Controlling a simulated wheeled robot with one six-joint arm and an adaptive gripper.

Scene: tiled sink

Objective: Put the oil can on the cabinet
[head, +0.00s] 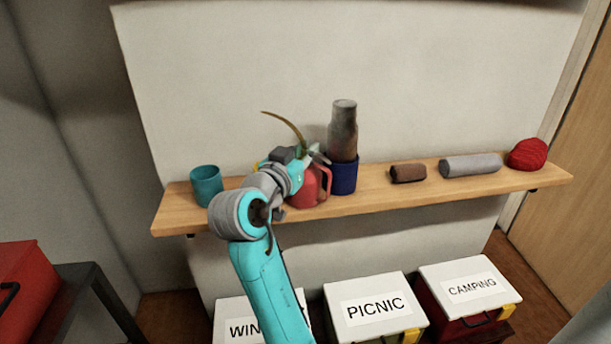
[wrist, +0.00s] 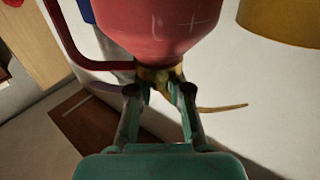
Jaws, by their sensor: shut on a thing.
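The oil can has a red body (head: 306,190) with a handle and a thin curved spout (head: 284,124). It is at the wall shelf; I cannot tell whether its base touches the wood. My gripper (head: 314,158) reaches it from above. In the wrist view my gripper (wrist: 160,90) is shut on the brass neck of the oil can (wrist: 165,30), with a finger on each side. My arm hides part of the can in the head view. No cabinet can be clearly made out.
The wooden shelf (head: 420,192) also holds a teal cup (head: 206,185), a blue cup (head: 344,176) with a dark bottle-like thing close by the can, a brown roll (head: 408,173), a grey roll (head: 470,165) and red yarn (head: 528,154). Labelled boxes (head: 375,305) stand below. A red box (head: 28,285) is left.

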